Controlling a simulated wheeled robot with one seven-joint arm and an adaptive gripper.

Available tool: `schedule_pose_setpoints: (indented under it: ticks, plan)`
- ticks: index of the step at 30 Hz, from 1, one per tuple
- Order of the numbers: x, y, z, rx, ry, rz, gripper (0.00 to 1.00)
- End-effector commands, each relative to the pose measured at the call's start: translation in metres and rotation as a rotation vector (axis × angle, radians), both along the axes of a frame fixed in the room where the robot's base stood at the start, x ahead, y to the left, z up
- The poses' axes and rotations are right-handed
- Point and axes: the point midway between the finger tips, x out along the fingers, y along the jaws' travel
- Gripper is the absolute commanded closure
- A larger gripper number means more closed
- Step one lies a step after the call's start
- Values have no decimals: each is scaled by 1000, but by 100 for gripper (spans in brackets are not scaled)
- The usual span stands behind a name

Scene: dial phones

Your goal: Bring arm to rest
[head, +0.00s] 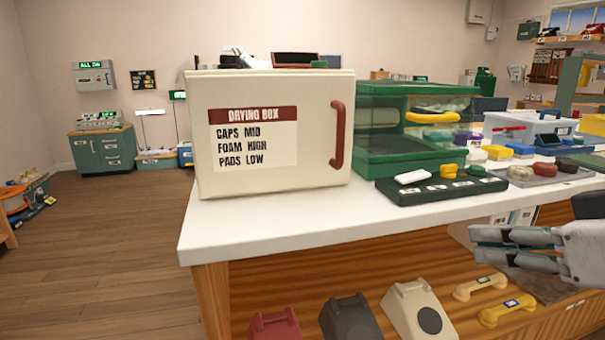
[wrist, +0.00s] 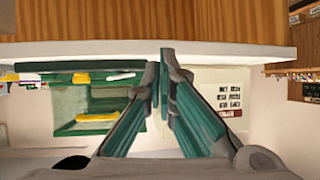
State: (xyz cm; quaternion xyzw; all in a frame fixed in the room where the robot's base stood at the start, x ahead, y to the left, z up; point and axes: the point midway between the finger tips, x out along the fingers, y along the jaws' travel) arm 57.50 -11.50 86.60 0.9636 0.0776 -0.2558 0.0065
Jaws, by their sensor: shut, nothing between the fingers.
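My gripper (head: 478,245) is at the right of the head view, in front of the bench's front edge. Its fingers point left and are shut with nothing between them. The fingertips also show close together in the wrist view (wrist: 163,58). The wrist view is upside down, with the drying box label (wrist: 222,100) to the right of the fingers and the green case (wrist: 90,125) to the left. Most of my arm is outside the head view.
A white drying box (head: 270,185) with a red handle stands shut on the white bench top (head: 290,225). A green clear-sided case (head: 385,165) and a dark tray (head: 400,196) are beside it. Phones and handsets (head: 420,315) sit on the wooden shelf below. Floor (head: 90,260) at left is open.

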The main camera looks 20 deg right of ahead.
Motion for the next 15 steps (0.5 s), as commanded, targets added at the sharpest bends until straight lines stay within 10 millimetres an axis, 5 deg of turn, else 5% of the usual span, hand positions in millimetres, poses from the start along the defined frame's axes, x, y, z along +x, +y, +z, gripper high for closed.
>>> schedule_pose_setpoints:
  ticks: [6, 15]
  plan:
    - [-29, 63, -58, -30, 434, -6, 100]
    - [-88, 106, -107, -80, 923, -113, 100]
